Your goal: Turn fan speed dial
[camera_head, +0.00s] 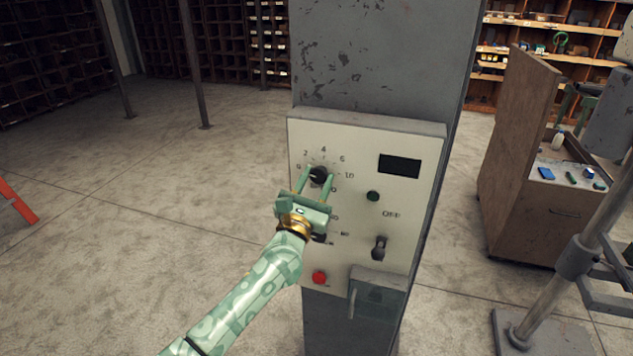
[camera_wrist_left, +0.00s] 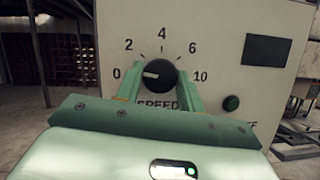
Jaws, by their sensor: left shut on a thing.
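The fan speed dial (camera_head: 318,174) is a round black knob on the cream control panel (camera_head: 400,205), near its upper left. In the left wrist view the dial (camera_wrist_left: 158,75) has a white pointer mark aimed left, between 0 and 2 on the printed scale, with the word SPEED under it. My left gripper (camera_head: 317,178) has one green finger on each side of the dial and is shut on it; the fingers also show in the left wrist view (camera_wrist_left: 158,88). My right gripper is in neither view.
The panel also carries a dark display (camera_head: 399,165), a green button (camera_head: 373,196), a toggle switch (camera_head: 380,248), a red button (camera_head: 320,277) and a grey box (camera_head: 377,296) at its lower edge. A wooden cabinet (camera_head: 520,165) stands to the right. The floor on the left is mostly clear.

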